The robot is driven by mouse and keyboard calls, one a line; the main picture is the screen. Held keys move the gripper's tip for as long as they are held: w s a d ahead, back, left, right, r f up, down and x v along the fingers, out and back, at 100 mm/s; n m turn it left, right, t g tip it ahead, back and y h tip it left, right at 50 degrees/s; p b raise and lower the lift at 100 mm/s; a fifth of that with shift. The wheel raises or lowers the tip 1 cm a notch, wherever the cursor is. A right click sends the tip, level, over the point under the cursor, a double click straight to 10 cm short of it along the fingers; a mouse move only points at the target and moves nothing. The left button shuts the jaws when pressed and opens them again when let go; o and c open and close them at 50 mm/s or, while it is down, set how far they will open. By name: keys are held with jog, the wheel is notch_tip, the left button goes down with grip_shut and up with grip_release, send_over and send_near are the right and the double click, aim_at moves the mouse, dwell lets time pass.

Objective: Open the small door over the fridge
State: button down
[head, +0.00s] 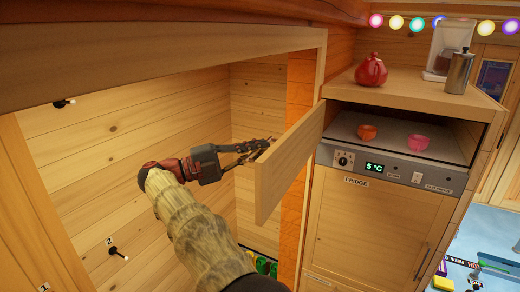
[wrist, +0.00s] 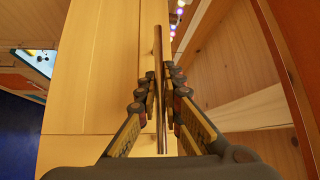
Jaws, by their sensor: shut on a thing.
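The small wooden door (head: 290,165) over the fridge (head: 380,225) stands swung wide open. It sticks out to the left and toward me from the left side of its compartment. My gripper (head: 262,147) is on the left side of the door, and its fingertips are partly hidden behind it. In the wrist view my gripper (wrist: 160,85) has its fingers on either side of a thin brown bar handle (wrist: 158,50) and is shut on it. Pale wood of the door (wrist: 110,75) lies beside the bar.
The open compartment holds an orange cup (head: 367,132) and a pink cup (head: 418,142). A red pot (head: 371,70) and a metal grinder-like cylinder (head: 459,72) stand on top. A wood-lined alcove (head: 110,125) with dark hooks is at left, around my arm.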

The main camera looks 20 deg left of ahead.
jog(key=shift+f, duration=0.2)
jog(key=c, duration=2)
grip_release()
jog(key=shift+w, duration=0.15)
jog(key=shift+o, duration=0.4)
jog(key=shift+r, duration=0.15)
jog(key=v, duration=1.2)
